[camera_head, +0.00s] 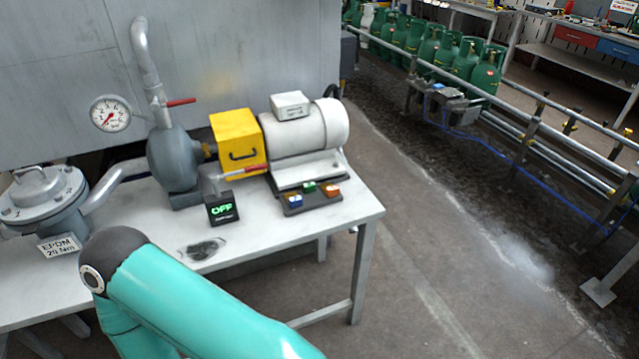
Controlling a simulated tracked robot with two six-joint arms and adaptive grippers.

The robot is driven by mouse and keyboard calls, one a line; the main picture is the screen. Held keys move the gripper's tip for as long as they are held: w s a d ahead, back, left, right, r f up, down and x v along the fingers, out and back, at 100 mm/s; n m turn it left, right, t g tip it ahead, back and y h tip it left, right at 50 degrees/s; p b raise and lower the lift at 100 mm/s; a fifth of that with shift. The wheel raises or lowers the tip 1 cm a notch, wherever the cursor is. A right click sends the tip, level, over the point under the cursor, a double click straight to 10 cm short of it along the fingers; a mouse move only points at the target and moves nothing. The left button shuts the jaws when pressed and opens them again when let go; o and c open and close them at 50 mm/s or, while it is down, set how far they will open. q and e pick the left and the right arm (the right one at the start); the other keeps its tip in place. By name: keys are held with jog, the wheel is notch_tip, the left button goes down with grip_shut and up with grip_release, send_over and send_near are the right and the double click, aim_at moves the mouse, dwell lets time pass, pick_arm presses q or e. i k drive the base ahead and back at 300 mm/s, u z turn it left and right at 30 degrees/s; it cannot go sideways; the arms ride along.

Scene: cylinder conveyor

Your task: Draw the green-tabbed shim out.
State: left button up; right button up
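The green-tabbed shim (309,187) is a small piece with a green top at the back middle of a dark holder (314,204). The holder lies on the white bench in front of the white motor (305,135). A blue-tabbed piece (295,200) sits to its left and an orange-tabbed piece (332,190) to its right. How deep the pieces sit in the holder is too small to tell. A turquoise link of my arm crosses the lower left, over the bench's front edge. Neither of my grippers is in view.
A yellow box (238,142) joins the motor to the grey pump (174,162). The bench (357,209) is bare right of the holder. Green gas cylinders line the conveyor behind.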

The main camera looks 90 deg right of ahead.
aim_at(310, 186)
jog(key=z, duration=0.05)
jog(key=k, duration=0.75)
jog(key=u, duration=1.2)
jog(key=i, duration=0.1)
jog(key=z, duration=2.85)
jog(key=i, duration=1)
jog(key=u, duration=0.05)
